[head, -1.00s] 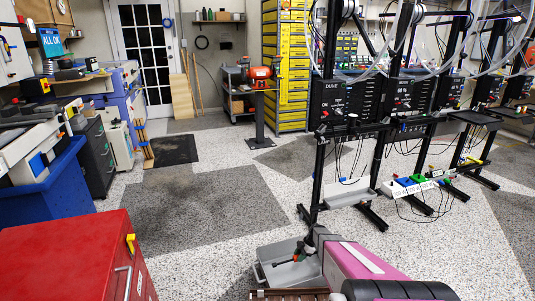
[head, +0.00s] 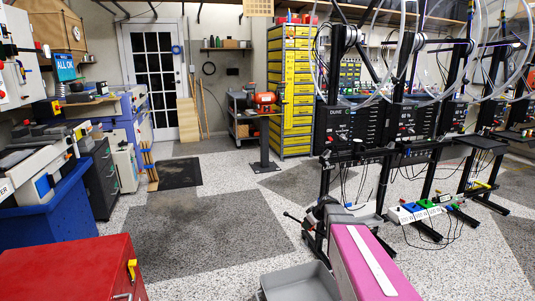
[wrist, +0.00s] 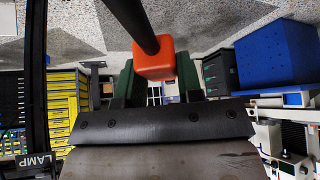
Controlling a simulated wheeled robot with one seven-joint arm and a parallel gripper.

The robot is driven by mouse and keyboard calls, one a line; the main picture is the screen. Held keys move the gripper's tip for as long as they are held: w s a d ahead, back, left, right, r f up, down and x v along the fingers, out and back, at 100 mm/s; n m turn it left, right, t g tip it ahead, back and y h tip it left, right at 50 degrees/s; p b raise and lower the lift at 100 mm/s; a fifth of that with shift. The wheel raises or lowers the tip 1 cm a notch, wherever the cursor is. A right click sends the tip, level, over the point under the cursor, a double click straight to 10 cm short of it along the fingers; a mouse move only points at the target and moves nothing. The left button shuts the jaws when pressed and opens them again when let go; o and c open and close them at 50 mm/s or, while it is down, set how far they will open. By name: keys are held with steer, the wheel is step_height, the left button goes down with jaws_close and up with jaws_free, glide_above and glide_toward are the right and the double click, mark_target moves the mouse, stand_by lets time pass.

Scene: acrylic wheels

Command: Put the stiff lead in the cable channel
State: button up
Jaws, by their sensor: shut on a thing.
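The stiff lead shows in the wrist view as a black rod (wrist: 141,25) with an orange-red block (wrist: 154,60) at its near end. My gripper (wrist: 155,78) is shut on this block, with a dark green finger on each side. In the head view my gripper (head: 311,222) is small and dark, beyond the pink arm and close to the foot of the nearest black stand. The lead (head: 293,216) points left from it, above the floor. I cannot single out the cable channel; a pale tray (head: 366,211) on the near stand is partly hidden by my arm.
A grey bin (head: 285,285) is below my arm. Black stands (head: 327,150) with wheels and cables fill the right. A black post (wrist: 35,70) with a LAMP label is close in the wrist view.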

steer(key=s+r+m+t+h, duration=0.1)
steer(key=r+m, duration=0.3)
steer(key=r, duration=0.6)
steer(key=s+r+m+h, duration=0.3)
steer(key=s+r+m, duration=0.1)
steer(key=r, duration=0.5)
steer(key=shift+s+a+r+m+t+h, duration=0.2)
steer(key=shift+r+m+t+h, duration=0.1)
steer(key=shift+r+m+t, duration=0.1)
